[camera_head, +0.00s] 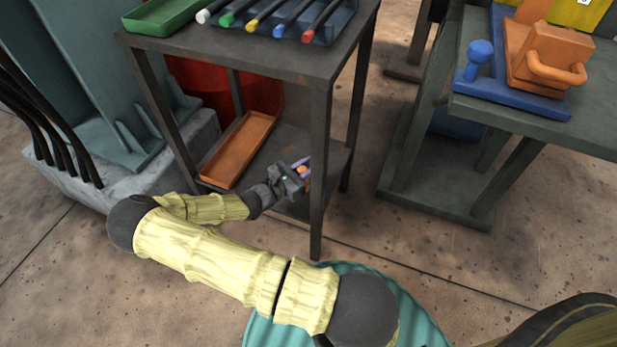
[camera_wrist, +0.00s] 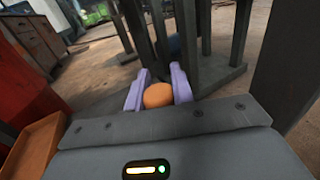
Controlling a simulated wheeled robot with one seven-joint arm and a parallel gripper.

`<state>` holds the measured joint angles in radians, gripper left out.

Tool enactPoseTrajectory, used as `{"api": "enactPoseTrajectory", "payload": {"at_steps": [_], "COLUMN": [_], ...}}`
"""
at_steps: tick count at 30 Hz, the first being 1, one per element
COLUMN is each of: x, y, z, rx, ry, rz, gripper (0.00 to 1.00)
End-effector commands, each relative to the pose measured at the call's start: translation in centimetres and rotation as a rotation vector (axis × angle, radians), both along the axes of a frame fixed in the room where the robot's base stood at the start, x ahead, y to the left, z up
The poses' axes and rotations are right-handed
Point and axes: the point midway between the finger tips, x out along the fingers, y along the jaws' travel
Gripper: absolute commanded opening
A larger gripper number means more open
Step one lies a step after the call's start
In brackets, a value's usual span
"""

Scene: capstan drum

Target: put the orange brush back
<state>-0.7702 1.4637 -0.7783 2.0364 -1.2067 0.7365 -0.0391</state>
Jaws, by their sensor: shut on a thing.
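My gripper (camera_head: 301,165) is at the right side of the dark stand's lower level, between the stand's legs. Its pale purple fingers (camera_wrist: 158,92) are shut on the orange brush (camera_wrist: 157,96). Only a rounded orange end of the brush shows in the wrist view. In the head view the brush (camera_head: 304,171) is a small orange spot between the fingers; bristles cannot be made out. An orange tray (camera_head: 238,150) lies on the lower shelf, left of my gripper and apart from it. It also shows in the wrist view (camera_wrist: 33,147).
The stand's top (camera_head: 250,48) holds a green tray (camera_head: 160,14) and a rack of several colour-tipped rods (camera_head: 285,22). Its front leg (camera_head: 319,170) is close to my gripper. A red drum (camera_head: 215,88) stands behind. A workbench (camera_head: 540,125) is at right, with open floor between.

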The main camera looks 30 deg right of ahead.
Motion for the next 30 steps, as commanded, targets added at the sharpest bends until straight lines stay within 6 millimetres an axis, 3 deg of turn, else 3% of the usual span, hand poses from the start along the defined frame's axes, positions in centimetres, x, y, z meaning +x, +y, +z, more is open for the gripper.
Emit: {"api": "enactPoseTrajectory", "payload": {"at_steps": [6,9,21,22,24,30], "x": [0.0,0.0,0.0,0.0,0.0,0.0], "y": [0.0,0.0,0.0,0.0,0.0,0.0], "z": [-3.9,-4.9,-5.0,-5.0,-5.0,-5.0], "rx": [0.001,0.0,0.0,0.0,0.0,0.001], "ry": [0.001,0.001,0.001,0.001,0.001,0.001], "rz": [0.0,0.0,0.0,0.0,0.0,0.0], "gripper": [0.0,0.0,0.0,0.3,0.43,0.46]}}
